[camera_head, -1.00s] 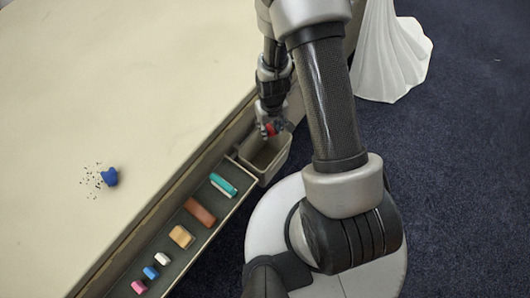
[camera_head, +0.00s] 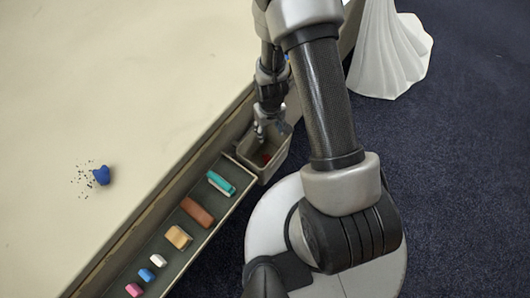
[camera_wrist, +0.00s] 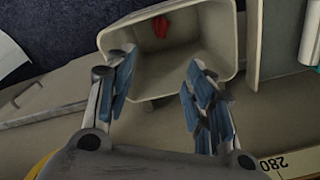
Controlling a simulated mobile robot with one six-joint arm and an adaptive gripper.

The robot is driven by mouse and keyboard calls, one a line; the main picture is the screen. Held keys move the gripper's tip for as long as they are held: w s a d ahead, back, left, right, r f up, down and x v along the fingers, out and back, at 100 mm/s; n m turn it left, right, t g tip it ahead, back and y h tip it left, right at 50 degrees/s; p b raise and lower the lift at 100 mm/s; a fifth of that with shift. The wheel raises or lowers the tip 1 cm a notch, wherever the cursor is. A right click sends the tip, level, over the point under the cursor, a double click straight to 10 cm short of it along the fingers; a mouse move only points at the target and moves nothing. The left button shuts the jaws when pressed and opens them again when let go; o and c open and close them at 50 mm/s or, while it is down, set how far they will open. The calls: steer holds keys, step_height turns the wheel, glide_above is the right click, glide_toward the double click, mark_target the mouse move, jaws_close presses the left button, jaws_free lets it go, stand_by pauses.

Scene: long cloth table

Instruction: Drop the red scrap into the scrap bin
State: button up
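The red scrap (camera_wrist: 160,26) lies inside the scrap bin, near one wall in the wrist view. It also shows as a small red patch in the bin in the head view (camera_head: 265,158). The scrap bin (camera_wrist: 222,62) is a beige open box beside the table edge, at the end of the tray; its rim shows in the head view (camera_head: 283,156). My gripper (camera_wrist: 158,85) is open and empty, its blue-padded fingers apart above the bin's near rim. In the head view my gripper (camera_head: 262,135) hangs over the bin, apart from the scrap.
A long tray (camera_head: 222,214) along the table edge holds several coloured pieces. A blue lump (camera_head: 101,175) with dark crumbs lies on the pale table (camera_head: 120,80). A white draped cloth (camera_head: 388,60) stands at the back right. A ruler strip (camera_wrist: 293,163) shows in the wrist view.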

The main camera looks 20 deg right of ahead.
steer(key=shift+o, duration=0.3)
step_height(320, 180, up, 12)
stand_by(0.5)
stand_by(0.3)
steer(key=s+r+t, duration=0.1)
steer(key=s+r, duration=0.1)
steer(key=r, duration=0.7)
steer(key=s+r+t, duration=0.1)
steer(key=s+r, duration=0.1)
steer(key=r, duration=0.7)
steer(key=s+r+m+t, duration=0.1)
steer(key=s+r+t, duration=0.1)
steer(key=s+r, duration=0.8)
steer(key=shift+s+t, duration=0.3)
steer(key=shift+s, duration=0.15)
